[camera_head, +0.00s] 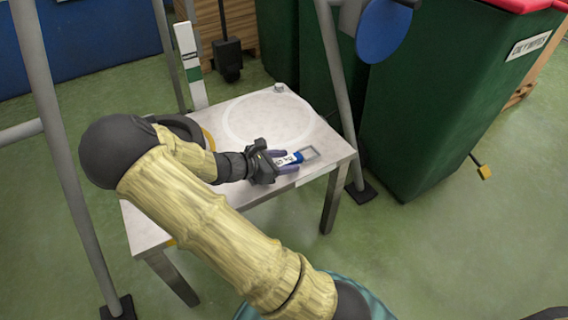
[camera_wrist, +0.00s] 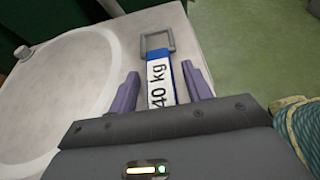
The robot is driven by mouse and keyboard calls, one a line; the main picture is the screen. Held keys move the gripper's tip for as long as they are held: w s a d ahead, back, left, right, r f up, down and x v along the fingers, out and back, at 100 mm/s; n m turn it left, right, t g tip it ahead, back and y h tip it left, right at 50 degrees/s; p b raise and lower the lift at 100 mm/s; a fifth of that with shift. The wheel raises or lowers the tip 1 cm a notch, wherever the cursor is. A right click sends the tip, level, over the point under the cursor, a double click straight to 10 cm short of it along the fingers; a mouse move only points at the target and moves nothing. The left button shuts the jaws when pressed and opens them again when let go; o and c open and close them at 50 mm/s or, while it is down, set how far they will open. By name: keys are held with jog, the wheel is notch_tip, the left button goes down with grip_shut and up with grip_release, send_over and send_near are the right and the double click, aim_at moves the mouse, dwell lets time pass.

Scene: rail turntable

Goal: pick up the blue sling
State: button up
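The blue sling (camera_wrist: 157,54) has a white label reading "40 kg" and a grey square ring (camera_wrist: 156,40) at its far end. It lies on the table, and in the head view its blue and white end (camera_head: 291,160) shows just beyond my gripper. My gripper (camera_wrist: 158,82) is open, with one purple finger on each side of the sling's strap. In the head view my gripper (camera_head: 290,160) is over the front right part of the table. A gap shows between each finger and the strap. The near part of the sling is hidden behind the gripper body.
The grey table (camera_head: 180,222) bears a round turntable disc (camera_head: 268,117) behind my gripper. Grey poles (camera_head: 337,75) stand close to the table. Large green bins (camera_head: 440,95) stand behind and to the right. A blue disc (camera_head: 384,30) hangs above.

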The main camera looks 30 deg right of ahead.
aim_at(284, 161)
grip_shut()
jog(key=shift+r, duration=0.1)
notch_tip(284, 161, up, 10)
jog(key=p, duration=0.5)
jog(key=shift+p, duration=0.4)
